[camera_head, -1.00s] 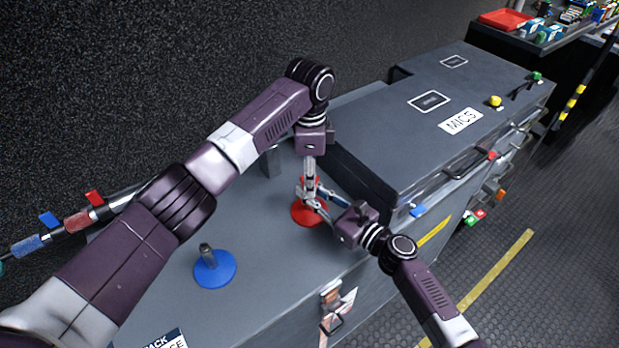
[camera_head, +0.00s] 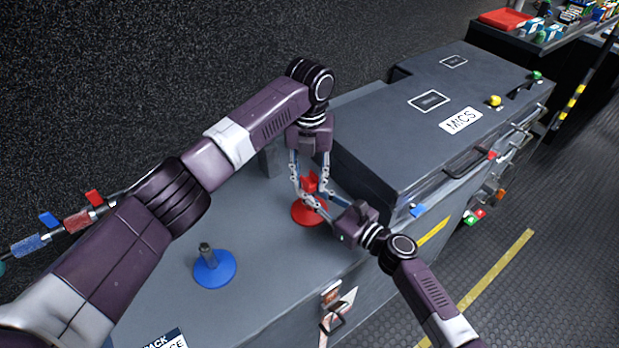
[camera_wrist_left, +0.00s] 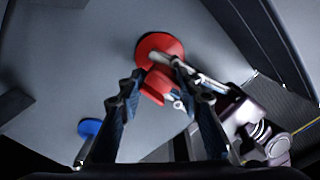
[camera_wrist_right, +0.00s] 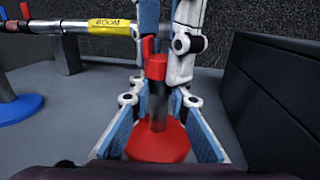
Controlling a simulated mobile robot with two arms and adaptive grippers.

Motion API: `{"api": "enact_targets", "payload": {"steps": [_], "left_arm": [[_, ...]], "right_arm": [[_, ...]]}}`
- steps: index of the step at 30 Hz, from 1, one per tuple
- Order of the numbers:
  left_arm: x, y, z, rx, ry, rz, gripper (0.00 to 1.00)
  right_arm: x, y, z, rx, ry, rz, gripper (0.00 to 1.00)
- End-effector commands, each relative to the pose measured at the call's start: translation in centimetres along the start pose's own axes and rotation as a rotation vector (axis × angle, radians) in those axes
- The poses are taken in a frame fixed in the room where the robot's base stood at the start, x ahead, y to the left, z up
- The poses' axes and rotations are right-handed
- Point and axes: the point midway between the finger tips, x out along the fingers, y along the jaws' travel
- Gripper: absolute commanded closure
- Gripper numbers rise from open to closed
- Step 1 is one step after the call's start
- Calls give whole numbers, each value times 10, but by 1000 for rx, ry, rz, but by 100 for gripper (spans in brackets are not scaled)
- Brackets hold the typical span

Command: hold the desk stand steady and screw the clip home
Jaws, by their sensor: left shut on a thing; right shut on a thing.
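The red desk stand (camera_head: 306,214) has a round base standing upright on the grey case top. A red clip (camera_head: 310,182) is at the top of its stem; it also shows in the right wrist view (camera_wrist_right: 155,66). My left gripper (camera_head: 312,194) comes down from above, shut on the clip, with a finger on either side. My right gripper (camera_head: 324,204) reaches in low from the right, shut on the stand's dark stem (camera_wrist_right: 158,108) above the base. The fingers partly hide the clip and stem, so I cannot tell how the threads sit.
A blue-based stand (camera_head: 214,269) with a bare stem stands to the left. A raised case labelled MICS (camera_head: 430,110) borders the work on the right. A boom pole (camera_wrist_right: 85,26) lies behind on a support. The case top between the stands is clear.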

Motion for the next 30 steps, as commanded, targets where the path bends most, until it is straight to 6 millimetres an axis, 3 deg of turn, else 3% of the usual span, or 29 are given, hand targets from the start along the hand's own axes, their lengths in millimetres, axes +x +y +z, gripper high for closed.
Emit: {"api": "enact_targets", "payload": {"steps": [1,2,7,15,19,30], "left_arm": [[0,0,1,-2,-3,1,96],[0,0,1,-2,-3,1,64],[0,0,0,-4,-1,0,47],[-1,0,0,-4,-1,0,47],[-11,0,1,-4,-2,0,47],[-86,0,1,-4,-4,0,47]], "right_arm": [[0,1,0,0,1,2,100],[0,1,0,0,1,2,100],[0,1,0,1,1,2,100],[0,1,0,1,1,1,100],[0,1,0,1,1,1,100],[0,0,0,1,1,1,100]]}}
